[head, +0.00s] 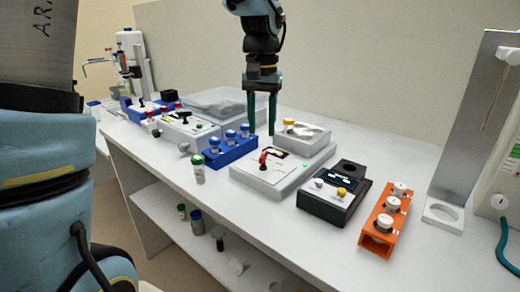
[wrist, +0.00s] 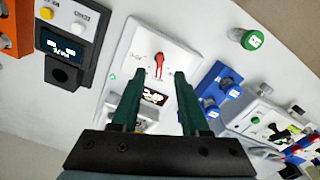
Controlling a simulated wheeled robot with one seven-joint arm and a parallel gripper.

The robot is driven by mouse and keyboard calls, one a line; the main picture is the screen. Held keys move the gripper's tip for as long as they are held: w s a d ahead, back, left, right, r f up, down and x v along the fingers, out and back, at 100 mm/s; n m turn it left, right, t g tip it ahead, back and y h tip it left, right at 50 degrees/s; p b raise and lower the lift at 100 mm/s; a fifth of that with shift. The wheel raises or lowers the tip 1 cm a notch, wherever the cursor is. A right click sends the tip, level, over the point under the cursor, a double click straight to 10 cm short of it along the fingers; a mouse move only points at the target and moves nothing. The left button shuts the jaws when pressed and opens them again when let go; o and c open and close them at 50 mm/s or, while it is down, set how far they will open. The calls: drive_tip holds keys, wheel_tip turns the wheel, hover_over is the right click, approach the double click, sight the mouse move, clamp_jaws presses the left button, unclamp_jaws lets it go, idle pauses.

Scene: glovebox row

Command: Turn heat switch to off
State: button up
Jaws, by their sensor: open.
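A red switch lever (head: 263,158) stands on the sloped top of a white instrument box (head: 245,176) in the middle of the bench. Its label is too small to read, so I cannot confirm that it is the heat switch. The lever also shows in the wrist view (wrist: 159,60), just beyond the fingertips. My gripper (head: 260,133) points down above the back of this box, with its green fingers apart and nothing between them. In the wrist view my gripper (wrist: 159,74) frames a small dark display panel (wrist: 154,97). The fingers look apart from the lever.
A blue rack (head: 232,152) with capped vials and a green-capped vial (head: 198,172) stand left of the box. A black device (head: 330,203) with knobs and an orange rack (head: 377,245) stand to the right. A tall metal stand (head: 443,212) is farther right.

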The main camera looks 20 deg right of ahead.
sight(261, 158)
wheel_tip(261, 158, down, 8)
drive_tip(key=shift+r+p, duration=0.1)
drive_tip(key=shift+p, duration=0.3)
clamp_jaws()
idle(0.5)
